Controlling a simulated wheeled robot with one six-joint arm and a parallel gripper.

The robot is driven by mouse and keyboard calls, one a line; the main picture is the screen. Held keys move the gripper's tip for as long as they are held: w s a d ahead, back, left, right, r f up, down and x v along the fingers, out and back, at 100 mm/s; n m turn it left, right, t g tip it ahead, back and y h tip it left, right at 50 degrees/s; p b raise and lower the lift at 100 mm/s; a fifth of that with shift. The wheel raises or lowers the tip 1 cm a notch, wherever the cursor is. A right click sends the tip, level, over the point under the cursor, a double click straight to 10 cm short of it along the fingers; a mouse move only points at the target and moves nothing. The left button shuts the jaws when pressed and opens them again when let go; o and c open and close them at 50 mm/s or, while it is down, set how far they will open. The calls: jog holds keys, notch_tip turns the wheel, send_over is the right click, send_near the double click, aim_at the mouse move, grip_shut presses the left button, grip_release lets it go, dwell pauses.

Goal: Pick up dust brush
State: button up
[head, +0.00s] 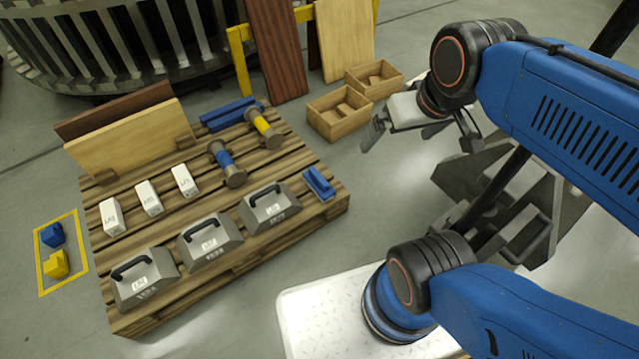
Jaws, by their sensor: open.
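No thing is plainly recognisable as a dust brush. A small blue piece with a raised part (319,183) lies at the right edge of the wooden pallet (215,264); it may be the brush, but I cannot tell at this size. My gripper (404,133) is open, above the floor to the right of the pallet, up and right of the blue piece and apart from it. I see nothing held between its fingers, though the far finger is partly hidden.
The pallet holds several grey handled weights (209,240), white blocks (149,198), two spools (226,163) and a blue bar (228,113). Wooden boxes (339,112) stand behind. Blue and yellow blocks (55,264) lie in a yellow floor outline (41,291).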

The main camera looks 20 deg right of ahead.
jog(key=w+a+f+m+g, duration=0.1)
jog(key=w+f+m, duration=0.3)
jog(key=w, duration=0.8)
jog(key=m+g, duration=0.4)
jog(key=m, duration=0.6)
send_over(319, 176)
notch_tip(319, 176, down, 32)
notch_tip(319, 176, down, 17)
jog(key=shift+a+r, duration=0.1)
jog(key=c, duration=1.4)
jog(key=shift+r, duration=5)
